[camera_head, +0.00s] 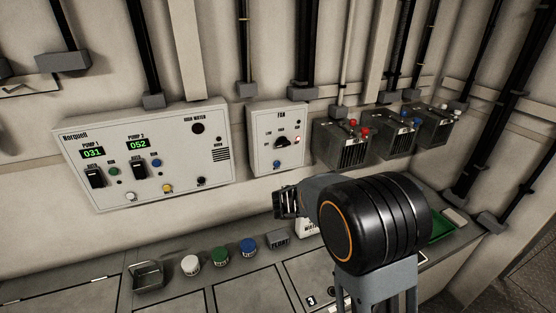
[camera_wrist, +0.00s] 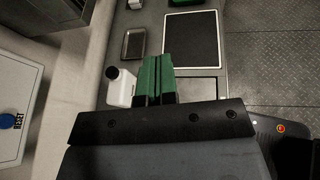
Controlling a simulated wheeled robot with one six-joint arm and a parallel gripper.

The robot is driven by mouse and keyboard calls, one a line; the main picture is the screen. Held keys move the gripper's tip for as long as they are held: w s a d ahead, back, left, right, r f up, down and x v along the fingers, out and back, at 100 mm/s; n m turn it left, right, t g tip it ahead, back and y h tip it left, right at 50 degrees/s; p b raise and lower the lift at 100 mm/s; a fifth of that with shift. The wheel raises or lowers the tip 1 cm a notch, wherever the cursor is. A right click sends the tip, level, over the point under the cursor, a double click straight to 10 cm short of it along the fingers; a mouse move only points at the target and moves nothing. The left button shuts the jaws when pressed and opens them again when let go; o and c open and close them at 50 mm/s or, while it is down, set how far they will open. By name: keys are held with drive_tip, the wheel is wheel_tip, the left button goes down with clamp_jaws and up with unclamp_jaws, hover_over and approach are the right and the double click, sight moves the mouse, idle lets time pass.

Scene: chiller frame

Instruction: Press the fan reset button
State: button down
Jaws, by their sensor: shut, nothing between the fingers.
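My gripper (camera_head: 278,203) is in front of and below the fan panel, apart from the button. In the wrist view its green fingers (camera_wrist: 158,76) are shut and empty.
A larger pump panel (camera_head: 145,155) hangs to the left. Several grey boxes (camera_head: 342,145) with coloured terminals stand to the right. Below, the bench holds a metal tray (camera_head: 147,277) and white, green and blue (camera_head: 248,247) round caps. A white bottle (camera_wrist: 121,88) is close beside my fingers in the wrist view.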

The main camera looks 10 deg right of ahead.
sight(277, 164)
drive_tip(key=w+a+f+n+t+y+p, duration=0.1)
drive_tip(key=w+a+f+n+t, duration=0.1)
drive_tip(key=w+a+n+t, duration=0.2)
drive_tip(key=w+a+f+n+t+y+p, duration=0.1)
drive_tip(key=w+a+n+t, duration=0.4)
drive_tip(key=w+n, duration=0.5)
drive_tip(key=f+n+t, duration=0.1)
drive_tip(key=n, duration=0.2)
drive_tip(key=shift+a+f+n+t, duration=0.2)
drive_tip(key=shift+n+t, duration=0.1)
drive_tip(key=shift+t, duration=0.1)
drive_tip(key=shift+w, duration=0.25)
drive_tip(key=w+a+b, duration=0.1)
drive_tip(key=w, duration=0.7)
drive_tip(key=shift+w+a+b, duration=0.15)
drive_tip(key=shift+a+b, duration=0.2)
drive_tip(key=shift+w, duration=0.2)
idle(0.5)
drive_tip(key=shift+w+b, duration=0.2)
drive_tip(key=shift+b, duration=0.15)
